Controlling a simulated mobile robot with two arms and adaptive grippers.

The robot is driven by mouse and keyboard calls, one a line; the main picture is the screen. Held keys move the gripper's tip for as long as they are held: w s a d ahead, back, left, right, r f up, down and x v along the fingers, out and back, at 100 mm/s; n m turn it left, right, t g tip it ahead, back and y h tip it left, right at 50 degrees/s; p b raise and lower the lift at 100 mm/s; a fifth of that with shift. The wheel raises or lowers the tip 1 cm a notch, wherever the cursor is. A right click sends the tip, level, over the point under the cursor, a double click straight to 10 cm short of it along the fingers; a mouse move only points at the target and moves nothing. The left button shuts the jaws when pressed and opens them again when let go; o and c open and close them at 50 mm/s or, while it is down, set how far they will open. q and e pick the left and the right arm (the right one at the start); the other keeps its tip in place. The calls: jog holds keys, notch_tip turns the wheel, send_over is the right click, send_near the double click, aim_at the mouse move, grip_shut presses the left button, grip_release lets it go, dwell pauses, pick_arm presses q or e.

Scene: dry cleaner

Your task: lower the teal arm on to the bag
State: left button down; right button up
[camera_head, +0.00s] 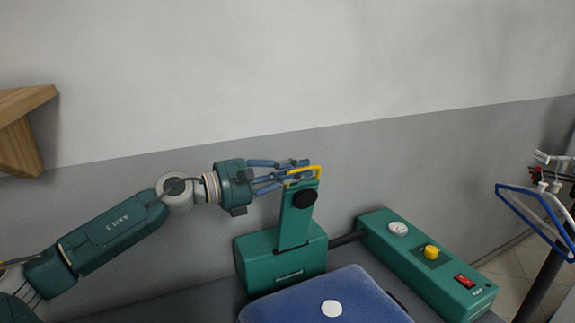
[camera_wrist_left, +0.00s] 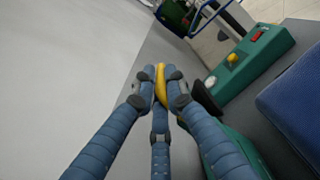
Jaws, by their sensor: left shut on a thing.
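The teal arm (camera_head: 296,222) stands upright on its teal base (camera_head: 258,262), with a yellow handle (camera_head: 304,170) at its top and a black round pad on its face. My left gripper (camera_head: 296,172) comes from the left and is shut on the yellow handle. The left wrist view shows the blue fingers closed around the handle (camera_wrist_left: 160,85). The blue bag (camera_head: 300,303) lies in front of the base, with a white disc (camera_head: 331,308) on its top; the arm is raised clear of it. My right gripper is not in view.
A teal control box (camera_head: 420,268) with a gauge, a yellow knob and a red switch sits right of the arm. The grey wall is close behind. A wooden bracket (camera_head: 20,125) is at far left. A rack with blue hangers (camera_head: 540,215) stands at far right.

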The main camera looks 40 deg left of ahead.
pick_arm(q)
jog(key=shift+m, duration=0.8)
jog(key=d, duration=0.1)
jog(key=s+d, duration=0.1)
jog(key=s+d+f, duration=0.1)
jog(key=shift+d+p, duration=0.25)
jog(key=shift+p, duration=0.05)
jog(key=shift+s+d+f+m, duration=0.2)
jog(key=shift+d+f, duration=0.05)
jog(key=shift+d, duration=0.15)
jog(key=shift+s+d+f+m, duration=0.15)
jog(key=shift+d+f+m, duration=0.05)
jog(key=shift+d, duration=0.2)
jog(key=c, duration=1.8)
grip_release()
jog(key=shift+c, duration=0.2)
